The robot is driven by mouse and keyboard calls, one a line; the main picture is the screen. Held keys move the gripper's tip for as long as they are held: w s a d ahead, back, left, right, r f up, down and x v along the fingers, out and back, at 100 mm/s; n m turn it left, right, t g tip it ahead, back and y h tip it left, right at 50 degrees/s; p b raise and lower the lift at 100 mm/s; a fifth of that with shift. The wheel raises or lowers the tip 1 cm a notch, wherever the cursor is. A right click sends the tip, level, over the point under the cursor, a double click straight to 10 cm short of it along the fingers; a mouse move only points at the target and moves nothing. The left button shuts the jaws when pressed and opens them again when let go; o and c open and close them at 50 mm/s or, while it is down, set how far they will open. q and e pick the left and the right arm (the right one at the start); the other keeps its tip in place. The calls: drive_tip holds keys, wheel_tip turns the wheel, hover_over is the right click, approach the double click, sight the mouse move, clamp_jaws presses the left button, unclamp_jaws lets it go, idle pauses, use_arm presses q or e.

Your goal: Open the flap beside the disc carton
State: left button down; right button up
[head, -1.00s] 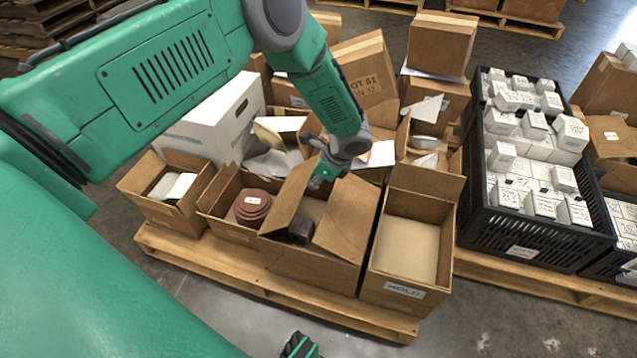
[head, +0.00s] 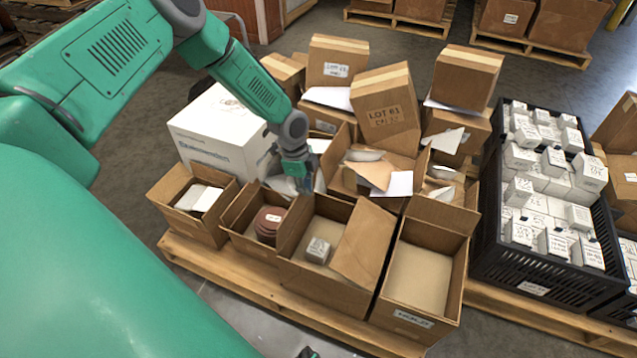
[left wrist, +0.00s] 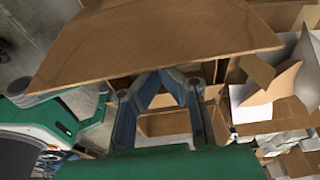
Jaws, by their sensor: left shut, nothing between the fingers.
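The disc carton (head: 238,218) holds a stack of red-brown discs (head: 268,222). Right of it stands an open carton (head: 325,290) with a small white-labelled box (head: 318,250) inside. This carton's left flap (head: 292,228) stands up steeply beside the discs. Its right flap (head: 362,243) is raised and slanted. My left gripper (head: 306,190) is shut and empty, at the far top end of the left flap; whether it touches is unclear. In the left wrist view a brown cardboard panel (left wrist: 150,42) fills the space before the shut fingers. A small dark-green piece of mine shows at the bottom edge, possibly my right gripper.
An open carton (head: 412,285) stands at right, and one with white contents (head: 180,215) at left. Behind are a white box (head: 215,135) and the LOT 61 carton (head: 387,108). A black crate (head: 540,262) stands further right. All rest on pallets.

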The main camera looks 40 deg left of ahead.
use_arm(q)
drive_tip(key=shift+s+a+r+h+b, duration=0.2)
drive_tip(key=shift+a+h+b, duration=0.2)
drive_tip(key=shift+a+h, duration=0.15)
drive_tip(key=shift+a+r, duration=0.1)
drive_tip(key=shift+a, duration=0.3)
drive_tip(key=shift+s+a, duration=0.25)
drive_tip(key=shift+a, duration=0.4)
drive_tip(key=shift+s+a+b, duration=0.1)
drive_tip(key=shift+a+b, duration=0.25)
drive_tip(key=shift+a, duration=0.35)
use_arm(e)
wheel_tip(320, 180, down, 2)
drive_tip(key=shift+d+f, duration=0.1)
drive_tip(key=shift+d, duration=0.05)
use_arm(q)
drive_tip(key=shift+d, duration=0.15)
use_arm(e)
drive_tip(key=shift+d, duration=0.2)
drive_tip(key=shift+a, duration=0.1)
